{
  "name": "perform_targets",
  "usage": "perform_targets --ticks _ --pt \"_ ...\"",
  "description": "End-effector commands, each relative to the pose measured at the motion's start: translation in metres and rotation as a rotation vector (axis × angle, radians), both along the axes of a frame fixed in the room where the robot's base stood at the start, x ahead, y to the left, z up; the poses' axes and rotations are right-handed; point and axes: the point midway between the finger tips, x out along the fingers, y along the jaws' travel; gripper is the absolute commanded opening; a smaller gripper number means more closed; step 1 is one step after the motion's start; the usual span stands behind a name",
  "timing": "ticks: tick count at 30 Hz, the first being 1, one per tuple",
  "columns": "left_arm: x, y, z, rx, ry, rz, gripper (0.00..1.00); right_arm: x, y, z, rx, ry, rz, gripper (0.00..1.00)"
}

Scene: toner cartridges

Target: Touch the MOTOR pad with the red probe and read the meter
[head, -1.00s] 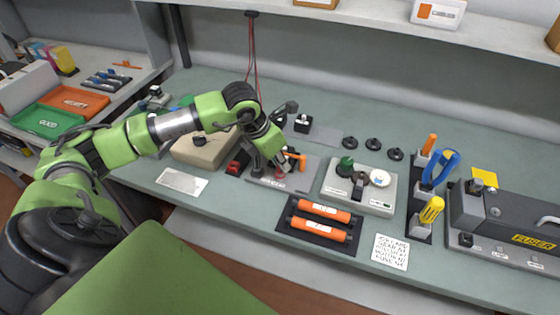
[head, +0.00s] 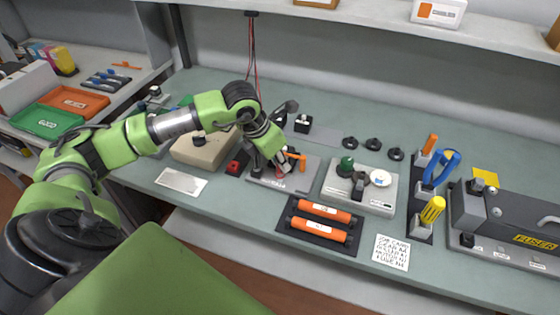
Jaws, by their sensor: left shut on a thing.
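My left gripper (head: 271,165) is low over the grey board (head: 304,181) in the middle of the bench, fingers pointing down. It is shut on the red probe (head: 281,171), of which only a small reddish part shows at the fingers. The probe's tip and any contact with a pad are hidden or too small to tell. Small pale labels sit on the board's front edge; I cannot read MOTOR on any. Red and dark leads (head: 253,60) hang from a hook at the back wall and pass behind my arm. No meter reading can be made out. My right gripper is not in view.
An orange handle (head: 295,156) stands close to the gripper. A beige box (head: 205,153) is left, two orange rollers (head: 324,211) are in front, and a grey block with knobs (head: 358,200) is right. Further right are a tool rack (head: 420,200) and the fuser (head: 510,225).

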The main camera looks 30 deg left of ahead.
Motion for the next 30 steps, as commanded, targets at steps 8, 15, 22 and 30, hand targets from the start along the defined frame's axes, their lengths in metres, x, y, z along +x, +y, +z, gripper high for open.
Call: perform_targets --ticks 8,15,22,30 --pt "-0.001 0.000 0.019 0.001 0.002 -0.001 0.00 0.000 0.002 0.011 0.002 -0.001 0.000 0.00" --pt "0.000 0.000 0.039 0.001 0.001 -0.001 0.00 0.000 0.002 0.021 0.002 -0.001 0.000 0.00" --pt "0.000 0.000 0.058 0.000 0.000 0.000 0.00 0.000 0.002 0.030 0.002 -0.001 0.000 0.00" --pt "0.000 0.000 0.070 0.000 0.001 0.000 0.00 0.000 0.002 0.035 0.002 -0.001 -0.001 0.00"
